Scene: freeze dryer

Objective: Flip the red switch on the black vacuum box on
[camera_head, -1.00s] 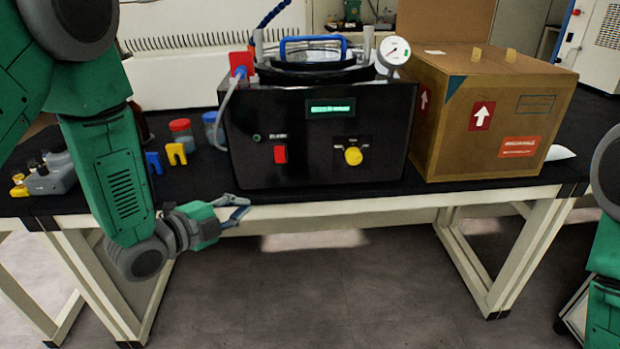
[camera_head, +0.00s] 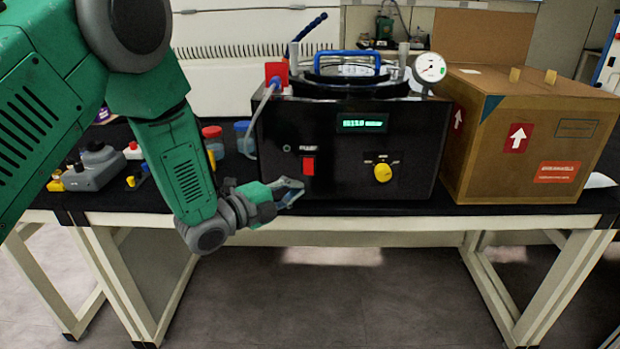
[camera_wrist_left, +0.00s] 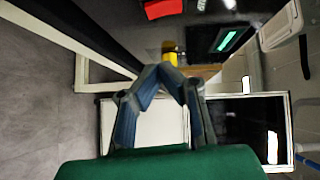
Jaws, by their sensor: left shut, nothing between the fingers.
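The black vacuum box (camera_head: 350,165) stands on the table, with its front panel facing me. Its red switch (camera_head: 308,166) is on the left of that panel, and it also shows at the top of the left wrist view (camera_wrist_left: 163,9). A yellow knob (camera_head: 382,172) sits to its right, below a lit green display (camera_head: 362,123). My left gripper (camera_head: 300,190) is shut and empty, a little below and left of the red switch, in front of the box. In the left wrist view its fingers (camera_wrist_left: 158,72) meet at the tips. My right gripper is out of view.
A cardboard box (camera_head: 540,140) stands right of the vacuum box. Left are red-lidded and blue jars (camera_head: 213,140) and a grey device (camera_head: 95,168), close to my left arm. The space before the table (camera_head: 400,238) is clear.

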